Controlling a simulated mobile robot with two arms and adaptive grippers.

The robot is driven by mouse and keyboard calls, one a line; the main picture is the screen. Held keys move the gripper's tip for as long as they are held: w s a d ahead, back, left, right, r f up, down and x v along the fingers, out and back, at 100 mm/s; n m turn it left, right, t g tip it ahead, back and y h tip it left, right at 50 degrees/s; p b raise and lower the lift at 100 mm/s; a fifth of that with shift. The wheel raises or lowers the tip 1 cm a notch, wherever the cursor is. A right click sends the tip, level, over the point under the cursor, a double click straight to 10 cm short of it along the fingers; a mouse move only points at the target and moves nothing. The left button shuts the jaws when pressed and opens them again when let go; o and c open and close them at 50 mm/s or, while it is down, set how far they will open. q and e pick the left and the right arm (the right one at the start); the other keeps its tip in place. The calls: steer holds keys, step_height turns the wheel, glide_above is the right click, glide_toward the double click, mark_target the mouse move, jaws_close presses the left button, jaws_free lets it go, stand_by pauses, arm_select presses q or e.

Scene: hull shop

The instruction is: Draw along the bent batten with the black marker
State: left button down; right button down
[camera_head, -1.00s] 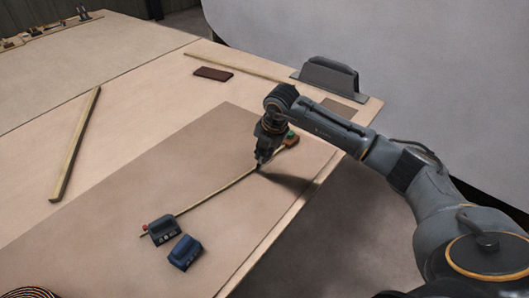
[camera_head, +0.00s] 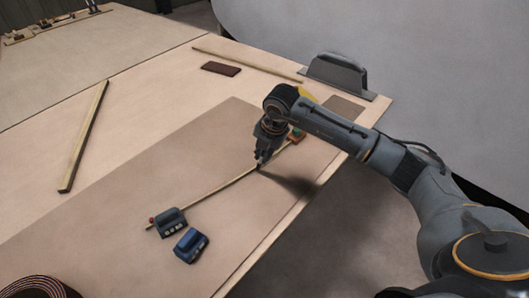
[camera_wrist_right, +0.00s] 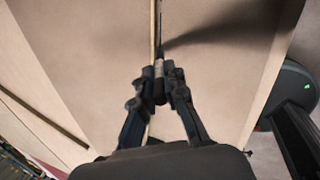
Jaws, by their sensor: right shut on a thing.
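The thin wooden batten (camera_head: 215,190) lies across the brown sheet (camera_head: 110,215) on the table. Its lower left end is by a dark weight (camera_head: 171,222), and its upper right end is near a green and red-brown thing (camera_head: 297,135). My right gripper (camera_head: 262,157) is over the batten's right part, pointing down. In the right wrist view my right gripper (camera_wrist_right: 160,85) is shut on the black marker (camera_wrist_right: 159,66), beside the batten (camera_wrist_right: 153,40). I cannot tell whether the tip touches the sheet. My left gripper is not in view.
A blue weight (camera_head: 190,245) stands beside the dark one. A loose wooden strip (camera_head: 83,137) lies at left, another strip (camera_head: 245,64) at the back. A dark red block (camera_head: 221,69) and a grey handled tool (camera_head: 340,74) are at the back. A coil (camera_head: 40,288) is at bottom left.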

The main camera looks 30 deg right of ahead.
steer(key=shift+s+a, duration=0.2)
steer(key=shift+a, duration=0.45)
steer(key=shift+a, duration=0.2)
steer(key=shift+s+a, duration=0.1)
steer(key=shift+a, duration=0.35)
steer(key=shift+a, duration=0.15)
steer(key=shift+s+a, duration=0.15)
steer(key=shift+a, duration=0.3)
steer(key=shift+a, duration=0.15)
steer(key=shift+s+a, duration=0.15)
steer(key=shift+a, duration=0.35)
steer(key=shift+a, duration=0.15)
steer(key=shift+s+a, duration=0.1)
steer(key=shift+a, duration=0.45)
